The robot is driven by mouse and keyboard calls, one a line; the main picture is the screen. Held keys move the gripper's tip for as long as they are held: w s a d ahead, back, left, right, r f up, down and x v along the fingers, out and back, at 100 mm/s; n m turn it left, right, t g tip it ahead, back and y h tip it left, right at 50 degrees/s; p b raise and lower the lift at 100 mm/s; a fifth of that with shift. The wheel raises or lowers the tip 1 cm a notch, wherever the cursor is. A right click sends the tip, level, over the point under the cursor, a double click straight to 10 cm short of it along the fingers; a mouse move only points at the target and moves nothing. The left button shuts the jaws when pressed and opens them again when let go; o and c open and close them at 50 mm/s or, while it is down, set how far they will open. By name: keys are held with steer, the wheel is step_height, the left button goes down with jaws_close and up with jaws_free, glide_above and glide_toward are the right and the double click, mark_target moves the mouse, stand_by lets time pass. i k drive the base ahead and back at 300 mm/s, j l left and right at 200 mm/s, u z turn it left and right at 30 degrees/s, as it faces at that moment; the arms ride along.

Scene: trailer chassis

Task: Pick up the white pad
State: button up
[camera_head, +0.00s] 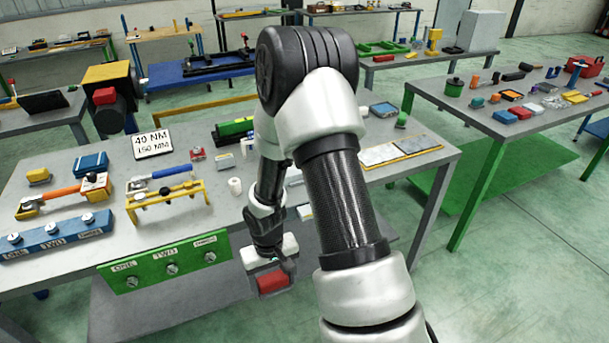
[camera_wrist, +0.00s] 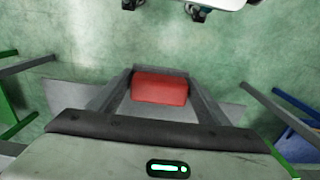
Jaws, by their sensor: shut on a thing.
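My gripper (camera_wrist: 160,78) is shut on a red block (camera_wrist: 160,90), which sits between its two fingers in the wrist view. In the head view the red block (camera_head: 273,283) hangs below my gripper (camera_head: 272,268), in front of the grey table's near edge. No white pad shows in my gripper. A small flat white piece (camera_head: 305,211) lies near the table's front edge, partly behind my arm. Pale flat slabs (camera_head: 379,154) lie on a yellow-edged tray at the table's right. I cannot tell which of these is the white pad.
The grey table (camera_head: 225,214) carries a yellow stand (camera_head: 166,201), a white cylinder (camera_head: 235,186) and a sign (camera_head: 152,144). A green switch panel (camera_head: 165,265) is on its front edge, left of my gripper. Green floor (camera_head: 480,270) is clear at the right.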

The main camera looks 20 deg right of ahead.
mark_target(363, 109)
steer(key=l+z, duration=0.1)
steer(key=l, duration=0.55)
steer(key=i+l, duration=0.1)
steer(key=l, duration=0.6)
steer(key=l+z, duration=0.15)
steer(key=l, duration=0.5)
steer(key=i+l, duration=0.15)
steer(key=l, duration=0.5)
steer(key=z, duration=0.05)
